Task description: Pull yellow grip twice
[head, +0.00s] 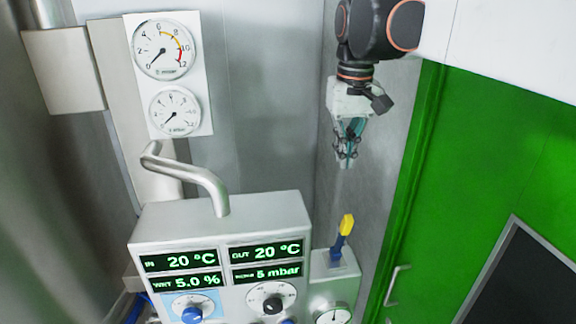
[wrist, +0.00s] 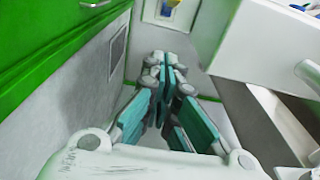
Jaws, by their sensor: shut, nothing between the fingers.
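The yellow grip (head: 347,225) tops a blue lever (head: 338,248) that rises, slightly tilted, from a small grey box (head: 332,268) right of the display panel. My gripper (head: 345,160) hangs above the grip, fingers pointing down, apart from it. It is shut and empty. In the wrist view, my shut fingers (wrist: 166,62) reach away from the camera. Beyond them, a bit of the yellow grip (wrist: 172,3) and blue lever (wrist: 166,11) shows at the top edge, partly cut off.
A grey control box (head: 220,218) with green displays and knobs stands left of the lever, with a bent metal pipe (head: 190,172) above it. Two dial gauges (head: 164,48) hang behind. A green door (head: 480,180) with a handle (head: 396,284) lies to the right.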

